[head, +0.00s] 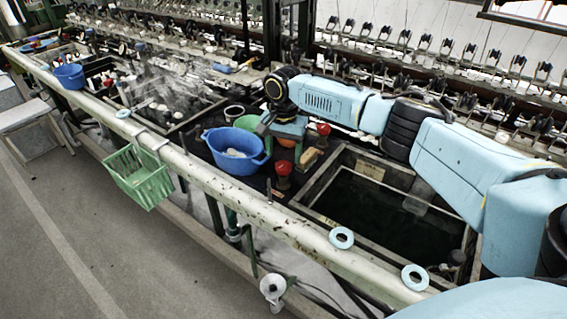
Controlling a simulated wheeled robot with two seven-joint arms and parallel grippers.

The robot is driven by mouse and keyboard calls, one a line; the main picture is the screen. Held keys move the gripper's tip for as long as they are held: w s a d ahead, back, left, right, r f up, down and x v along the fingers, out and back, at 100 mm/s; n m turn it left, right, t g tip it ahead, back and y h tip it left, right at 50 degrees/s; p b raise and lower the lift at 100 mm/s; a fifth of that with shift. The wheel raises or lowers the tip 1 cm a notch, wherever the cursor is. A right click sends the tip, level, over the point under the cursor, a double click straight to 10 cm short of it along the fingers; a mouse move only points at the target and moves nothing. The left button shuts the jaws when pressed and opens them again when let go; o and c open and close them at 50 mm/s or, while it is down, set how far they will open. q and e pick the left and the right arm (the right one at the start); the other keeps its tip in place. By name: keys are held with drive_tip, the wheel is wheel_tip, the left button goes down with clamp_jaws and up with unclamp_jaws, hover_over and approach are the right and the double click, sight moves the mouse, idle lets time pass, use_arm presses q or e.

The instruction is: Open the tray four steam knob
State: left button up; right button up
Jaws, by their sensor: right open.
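Two red knobs stand by the dark basin's left end: the nearer red knob (283,168) and the farther red knob (323,129). I cannot tell from the picture which one is the tray four steam knob. My right gripper (282,143) comes in from the right and points down. It is open, above and behind the nearer knob in the picture and left of the farther one, and appears to hold nothing. Its fingers partly cover the things behind it. My left gripper is not in view.
A blue basin (236,166) and a green bowl (247,123) sit left of the gripper. A dark water-filled basin (380,215) lies to the right. A long pale rail (225,180) runs along the front, with a green basket (140,180) hanging from it.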

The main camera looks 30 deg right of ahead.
sight(284, 164)
drive_tip(key=shift+f, duration=2.05)
drive_tip(key=shift+c, duration=0.4)
